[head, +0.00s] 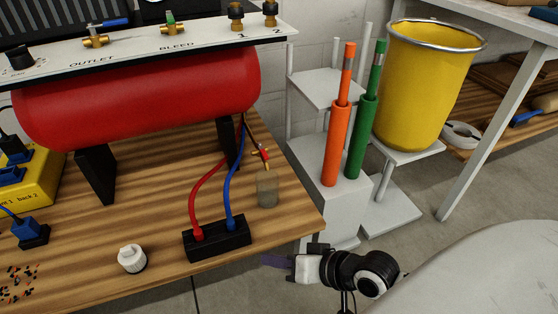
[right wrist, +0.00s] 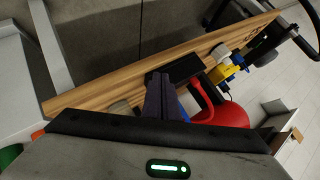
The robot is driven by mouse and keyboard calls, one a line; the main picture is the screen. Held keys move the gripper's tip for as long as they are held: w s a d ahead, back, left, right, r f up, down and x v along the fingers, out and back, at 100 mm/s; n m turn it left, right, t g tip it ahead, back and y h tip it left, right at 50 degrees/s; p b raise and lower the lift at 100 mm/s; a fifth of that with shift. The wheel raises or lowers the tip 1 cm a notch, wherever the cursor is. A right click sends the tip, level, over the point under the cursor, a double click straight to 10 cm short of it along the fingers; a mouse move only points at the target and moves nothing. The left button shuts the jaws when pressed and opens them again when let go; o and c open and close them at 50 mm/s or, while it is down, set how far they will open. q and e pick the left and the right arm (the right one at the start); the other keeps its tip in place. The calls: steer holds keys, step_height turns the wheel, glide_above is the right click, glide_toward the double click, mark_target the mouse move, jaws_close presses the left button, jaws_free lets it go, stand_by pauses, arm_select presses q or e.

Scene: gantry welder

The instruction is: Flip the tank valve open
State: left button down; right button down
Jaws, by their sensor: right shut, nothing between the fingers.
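The red tank (head: 140,95) lies on black legs on the wooden bench, under a white panel (head: 130,48). On the panel, a brass valve with a blue lever (head: 97,38) stands by the OUTLET label, and one with a green lever (head: 172,25) by the BLEED label. I cannot tell which is the tank valve. My right gripper (head: 271,260) is shut and empty, low by the bench's front right corner, well away from the panel. In the right wrist view its dark fingers (right wrist: 160,92) are together, with the red tank (right wrist: 235,113) beyond. My left gripper is out of view.
A black block (head: 217,240) with red and blue hoses and a white cap (head: 131,259) stand on the bench (head: 175,225). Orange (head: 338,145) and green (head: 363,140) tubes and a yellow bin (head: 420,90) stand at right. Some bench surface before the tank is bare.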

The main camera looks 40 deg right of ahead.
mark_target(262, 151)
steer(key=w+d+r+m+t+h, duration=0.2)
steer(key=d+m, duration=0.4)
steer(key=d, duration=0.3)
steer(key=w+d+r+m+t+h, duration=0.2)
steer(key=w+d+r+m+t, duration=0.3)
steer(key=d, duration=0.4)
steer(key=shift+w+r+m+t, duration=0.25)
steer(key=shift+r+m+t, duration=0.25)
steer(key=shift+r+m, duration=0.55)
steer(key=shift+d+f, duration=0.1)
arm_select(q)
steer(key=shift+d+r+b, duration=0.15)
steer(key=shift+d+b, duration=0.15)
steer(key=shift+b, duration=0.15)
arm_select(e)
steer(key=w+a, duration=0.4)
steer(key=w, duration=0.7)
